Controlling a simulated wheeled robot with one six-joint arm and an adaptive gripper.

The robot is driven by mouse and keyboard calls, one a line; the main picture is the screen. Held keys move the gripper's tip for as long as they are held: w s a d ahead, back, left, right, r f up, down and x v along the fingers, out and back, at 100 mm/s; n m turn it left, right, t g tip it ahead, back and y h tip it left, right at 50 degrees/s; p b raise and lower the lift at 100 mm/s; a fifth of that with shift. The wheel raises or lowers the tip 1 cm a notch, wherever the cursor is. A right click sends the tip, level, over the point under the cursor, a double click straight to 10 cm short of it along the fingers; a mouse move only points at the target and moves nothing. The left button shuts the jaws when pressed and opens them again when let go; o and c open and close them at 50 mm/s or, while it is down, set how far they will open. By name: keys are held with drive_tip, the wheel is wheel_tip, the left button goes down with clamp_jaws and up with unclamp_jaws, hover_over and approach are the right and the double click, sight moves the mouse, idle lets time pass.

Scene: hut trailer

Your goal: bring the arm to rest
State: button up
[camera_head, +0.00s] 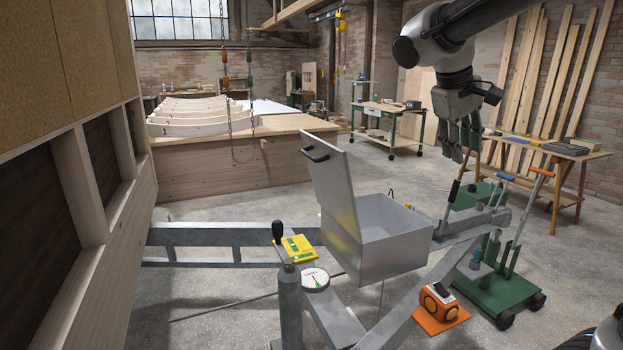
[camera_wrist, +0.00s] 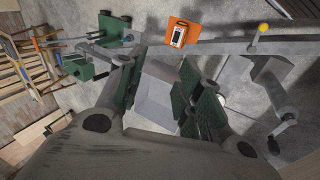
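My gripper (camera_head: 460,145) hangs from my arm at the upper right of the head view, fingers pointing down. It is high above the trailer frame, to the right of and above the grey metal box (camera_head: 390,255). The box's lid (camera_head: 322,190) stands raised, with a black handle. In the wrist view, the two green-padded fingers of my gripper (camera_wrist: 160,95) are apart, with nothing held between them. The grey box (camera_wrist: 155,88) shows in the gap below, partly hidden by the fingers.
Green carts (camera_head: 505,285) with upright handles stand right. A wooden wall (camera_head: 85,230) fills the left.

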drive_tip(key=s+d+f+m+y, duration=0.1)
drive_tip(key=s+f, duration=0.2)
drive_tip(key=s, duration=0.4)
drive_tip(key=s+d+f+m+y, duration=0.1)
drive_tip(key=s+d+f+y, duration=0.1)
drive_tip(key=s, duration=0.5)
drive_tip(key=s+d+f+m+t+y, duration=0.1)
drive_tip(key=s+f, duration=0.3)
drive_tip(key=s, duration=0.4)
drive_tip(key=shift+d+f+m, duration=0.3)
drive_tip(key=shift+d, duration=0.15)
